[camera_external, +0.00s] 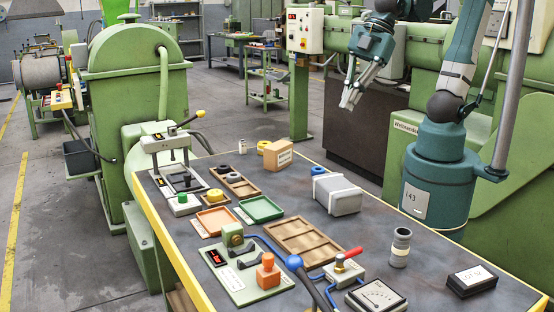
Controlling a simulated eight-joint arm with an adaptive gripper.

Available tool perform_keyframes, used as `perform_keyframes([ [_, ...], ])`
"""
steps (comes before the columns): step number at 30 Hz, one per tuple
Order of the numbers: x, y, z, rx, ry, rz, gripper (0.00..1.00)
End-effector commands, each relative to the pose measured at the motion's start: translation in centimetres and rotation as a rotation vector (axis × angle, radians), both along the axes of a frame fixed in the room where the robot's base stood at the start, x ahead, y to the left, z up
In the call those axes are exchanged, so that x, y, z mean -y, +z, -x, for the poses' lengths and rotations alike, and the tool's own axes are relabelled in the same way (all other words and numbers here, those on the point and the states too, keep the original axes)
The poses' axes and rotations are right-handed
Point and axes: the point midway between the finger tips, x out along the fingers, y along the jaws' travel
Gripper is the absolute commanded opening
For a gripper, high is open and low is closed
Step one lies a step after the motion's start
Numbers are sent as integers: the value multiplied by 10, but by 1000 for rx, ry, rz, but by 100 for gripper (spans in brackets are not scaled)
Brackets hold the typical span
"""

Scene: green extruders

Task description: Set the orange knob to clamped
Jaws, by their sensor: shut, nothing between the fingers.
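My gripper (350,98) is shut and empty. It hangs in the air above the far side of the table, well away from the knob and touching nothing. The knob's exact setting is too small to read.
A blue ball on a dark hose (293,262) and a red-handled valve (346,266) stand right of the board. A brown tray (302,241), a grey box (337,195), a meter (376,296) and a grey cylinder (400,247) are nearby. The table's right middle has free room.

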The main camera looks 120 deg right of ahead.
Motion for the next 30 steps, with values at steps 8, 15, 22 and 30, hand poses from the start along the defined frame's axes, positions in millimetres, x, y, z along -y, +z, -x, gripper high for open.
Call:
perform_keyframes([
  [8,-14,12,-34,-39,102,57,0],
  [15,-27,19,-63,-74,190,106,0],
  [22,-40,22,-91,-107,277,152,0],
  [30,-57,23,-124,-145,377,202,0],
])
